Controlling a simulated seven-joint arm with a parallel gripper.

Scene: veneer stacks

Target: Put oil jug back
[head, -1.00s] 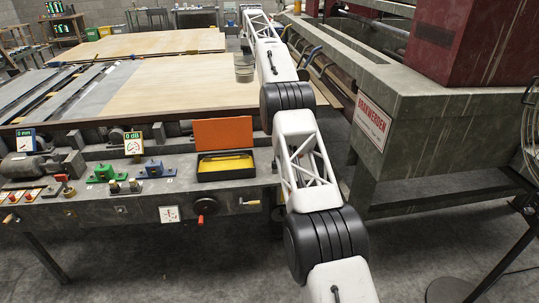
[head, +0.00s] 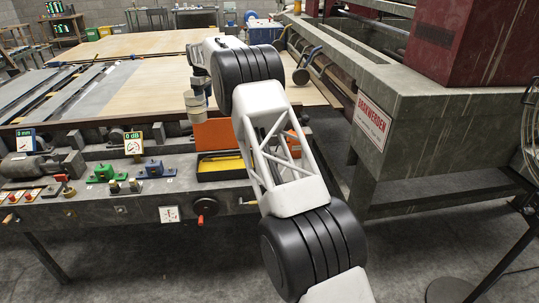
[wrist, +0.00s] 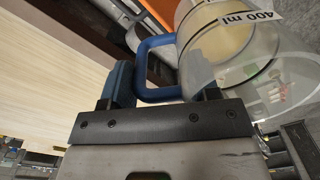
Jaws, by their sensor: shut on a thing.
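The oil jug (wrist: 245,45) is a clear vessel with a blue handle (wrist: 150,65) and a "400 ml" label, and it fills the upper right of the wrist view. My gripper (wrist: 165,92) is shut on the blue handle. In the head view the jug (head: 194,108) appears as a small greyish vessel, roughly upright, over the near edge of the veneer table. The handle and my fingertips are mostly hidden there by the arm. I cannot tell whether the jug touches anything below.
Dial gauges (head: 133,143) and green and blue fittings (head: 153,169) line the ledge. A veneer sheet (head: 130,88) lies behind. A concrete-coloured frame (head: 430,100) stands right.

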